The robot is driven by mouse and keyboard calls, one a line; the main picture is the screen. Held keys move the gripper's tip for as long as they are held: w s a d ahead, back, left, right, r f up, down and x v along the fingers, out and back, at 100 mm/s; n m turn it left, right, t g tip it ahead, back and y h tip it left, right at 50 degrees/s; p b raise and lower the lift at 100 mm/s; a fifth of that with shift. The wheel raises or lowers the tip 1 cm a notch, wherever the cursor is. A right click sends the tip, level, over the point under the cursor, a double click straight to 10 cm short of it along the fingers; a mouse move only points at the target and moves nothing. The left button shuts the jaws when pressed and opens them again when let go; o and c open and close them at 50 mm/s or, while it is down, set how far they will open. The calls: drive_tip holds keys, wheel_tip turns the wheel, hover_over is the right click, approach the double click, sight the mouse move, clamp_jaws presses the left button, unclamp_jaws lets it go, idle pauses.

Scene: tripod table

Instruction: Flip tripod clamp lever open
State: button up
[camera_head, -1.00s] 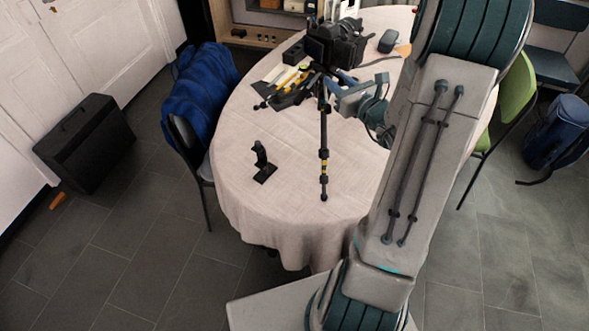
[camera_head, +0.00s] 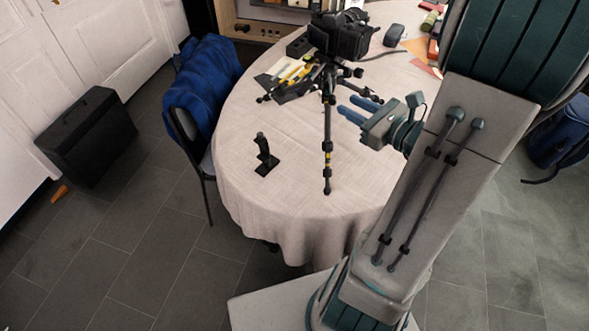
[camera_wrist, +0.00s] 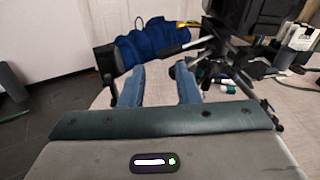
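The black tripod (camera_head: 326,100) stands on the round table (camera_head: 235,160), carrying a black camera (camera_head: 342,38). Its front leg, with a yellow band, points down toward the near edge. The clamp lever is too small to pick out surely. My gripper (camera_head: 350,109) is just right of that leg in the head view, its two blue fingers pointing left toward it. In the wrist view my gripper (camera_wrist: 159,80) has its fingers spread with nothing between them. The tripod (camera_wrist: 214,55) appears there beyond and right of the fingers, with one leg reaching left across the view.
A small black joystick-like stand (camera_head: 264,158) is on the table left of the front leg. A chair with a blue jacket (camera_head: 203,85) is at left. The tabletop near the front edge is clear.

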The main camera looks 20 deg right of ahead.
drive_tip(key=s+a+f+n+g, duration=0.1)
drive_tip(key=s+a+n+g, duration=0.4)
drive_tip(key=a+n, duration=0.3)
drive_tip(key=s+a+f+n+g+y, duration=0.1)
drive_tip(key=s+a+f+n+g, duration=0.1)
drive_tip(key=s+a+n+g, duration=0.3)
drive_tip(key=a+n+g, duration=0.3)
drive_tip(key=n, duration=0.1)
drive_tip(key=shift+a+f, duration=0.3)
drive_tip(key=shift+a, duration=0.05)
drive_tip(key=d+r+n+h, duration=0.1)
drive_tip(key=n+h, duration=0.1)
drive_tip(key=n, duration=0.2)
drive_tip(key=s+d+r+n+h, duration=0.1)
drive_tip(key=n+h, duration=0.2)
drive_tip(key=n, duration=0.1)
drive_tip(key=s+d+r+n+h, duration=0.1)
drive_tip(key=r+n+h, duration=0.1)
drive_tip(key=n+h, duration=0.1)
drive_tip(key=shift+n+t+p, duration=0.3)
drive_tip(key=shift+n+p, duration=0.05)
drive_tip(key=shift+n, duration=0.35)
